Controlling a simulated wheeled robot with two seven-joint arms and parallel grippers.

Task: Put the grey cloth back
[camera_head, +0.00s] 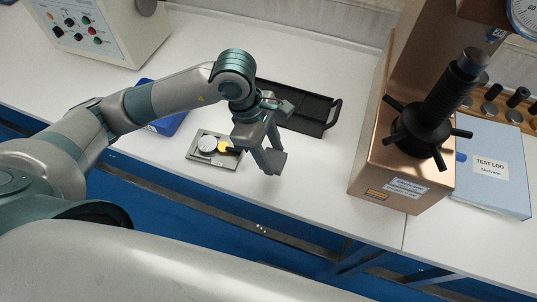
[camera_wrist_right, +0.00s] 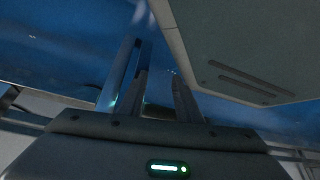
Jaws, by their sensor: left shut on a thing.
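My left gripper (camera_head: 268,158) is over the front part of the white bench, in the middle of the head view. It is shut on the grey cloth (camera_head: 278,163), a small dark grey piece at its fingertips. The fingers hide part of the cloth, and I cannot tell whether it touches the bench top. My right gripper (camera_wrist_right: 159,80) shows only in the right wrist view, with its two fingers apart and nothing seen between them.
A small grey tray (camera_head: 193,155) holding a pale disc (camera_head: 207,144) and a yellow-black item lies left of the gripper. A black handled tray (camera_head: 311,123) lies behind. A copper-coloured tester (camera_head: 375,170) stands right, beside a blue test log (camera_head: 490,185). White bench between is clear.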

